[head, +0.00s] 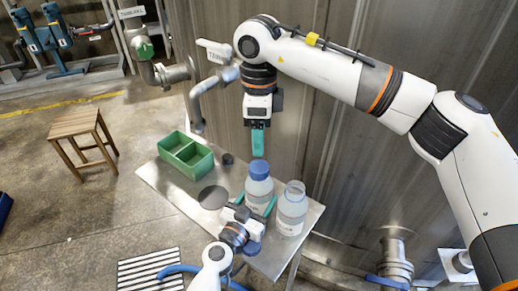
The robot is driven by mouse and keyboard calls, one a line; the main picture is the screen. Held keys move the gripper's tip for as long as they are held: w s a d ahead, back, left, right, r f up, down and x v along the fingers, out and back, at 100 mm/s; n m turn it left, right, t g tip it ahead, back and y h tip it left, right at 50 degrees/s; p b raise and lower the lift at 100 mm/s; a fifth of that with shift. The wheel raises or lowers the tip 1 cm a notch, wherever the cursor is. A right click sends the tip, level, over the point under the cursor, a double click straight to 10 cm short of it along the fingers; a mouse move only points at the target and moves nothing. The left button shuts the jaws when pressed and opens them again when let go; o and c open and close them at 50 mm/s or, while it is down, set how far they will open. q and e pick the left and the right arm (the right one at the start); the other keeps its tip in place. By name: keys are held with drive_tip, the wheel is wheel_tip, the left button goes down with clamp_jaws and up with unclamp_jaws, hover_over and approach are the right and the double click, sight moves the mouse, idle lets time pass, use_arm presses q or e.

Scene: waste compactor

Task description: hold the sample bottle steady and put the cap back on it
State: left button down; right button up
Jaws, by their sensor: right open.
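The sample bottle (259,188) stands upright on the metal table, with a blue cap (259,169) sitting on its top. My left gripper (254,202) comes from the front with one teal finger at each side of the bottle's body, shut on it; the gripper body hides the bottle's lower part. My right gripper (258,153) points down just above the cap. Its fingers line up in this view, so the gap between them is hidden; it is open, and nothing shows in it.
A second clear bottle (292,208) without a cap stands close to the right. A green two-part bin (186,155), a small dark round piece (227,159) and a dark disc (212,197) are on the left of the table (170,183). A metal wall rises behind.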

wheel_tip(320, 180, up, 2)
drive_tip(key=shift+r, duration=0.2)
use_arm(q)
drive_tip(key=shift+c, duration=1.2)
unclamp_jaws()
drive_tip(key=b+v, duration=0.2)
drive_tip(key=v, duration=0.8)
drive_tip(key=shift+s+a+f, duration=0.15)
drive_tip(key=shift+s+f, duration=0.05)
drive_tip(key=shift+s, duration=0.05)
drive_tip(key=shift+s+a+r, duration=0.15)
drive_tip(key=shift+s+a, duration=0.2)
drive_tip(key=shift+s, duration=0.3)
use_arm(e)
drive_tip(key=shift+f, duration=1.1)
